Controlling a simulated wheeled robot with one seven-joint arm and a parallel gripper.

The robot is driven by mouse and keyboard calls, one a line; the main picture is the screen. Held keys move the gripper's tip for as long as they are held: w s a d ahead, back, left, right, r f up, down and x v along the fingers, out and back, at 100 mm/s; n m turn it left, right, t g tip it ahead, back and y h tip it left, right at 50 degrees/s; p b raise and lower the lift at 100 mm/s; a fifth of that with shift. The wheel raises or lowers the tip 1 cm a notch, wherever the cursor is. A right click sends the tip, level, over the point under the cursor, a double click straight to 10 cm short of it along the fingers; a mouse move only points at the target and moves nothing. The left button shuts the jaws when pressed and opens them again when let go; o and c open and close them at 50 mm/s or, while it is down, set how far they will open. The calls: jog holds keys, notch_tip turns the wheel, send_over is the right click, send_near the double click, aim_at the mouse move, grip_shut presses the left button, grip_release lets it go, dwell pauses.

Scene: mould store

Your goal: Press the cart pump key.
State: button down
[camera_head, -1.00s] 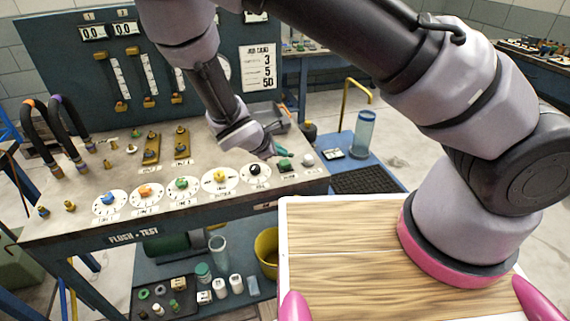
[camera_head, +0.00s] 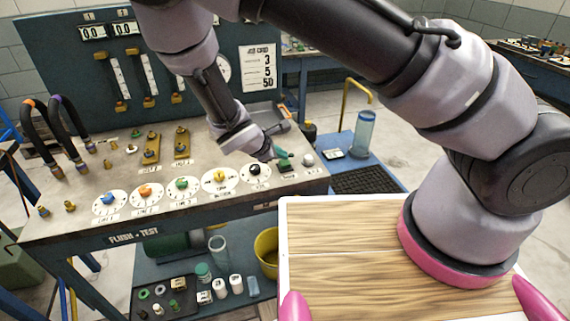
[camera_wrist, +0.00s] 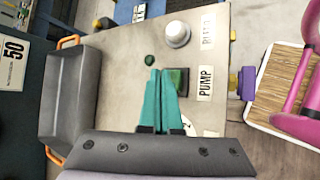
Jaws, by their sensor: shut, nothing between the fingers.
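The cart pump key is a green square key (camera_wrist: 179,79) beside a "PUMP" label (camera_wrist: 205,83) in the wrist view. In the head view the green key (camera_head: 284,165) sits near the right front corner of the bench top. My gripper (camera_wrist: 160,76) has teal fingers, shut together with nothing between them. In the wrist view its tips lie just left of the key and partly overlap its edge. In the head view my gripper (camera_head: 278,153) is just behind the key. Whether the tips touch it cannot be told.
A white round knob (camera_wrist: 177,33) stands beside the key, and a small green lamp (camera_wrist: 150,60) is close to the fingertips. A grey tray (camera_wrist: 71,100) lies to the left in the wrist view. A black-knobbed dial (camera_head: 255,171) is left of the key in the head view.

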aim_at(282, 163)
jog(key=shift+f, duration=0.4)
dwell(0.7)
jog(key=shift+r, duration=0.9)
notch_tip(282, 163, up, 6)
dwell(0.5)
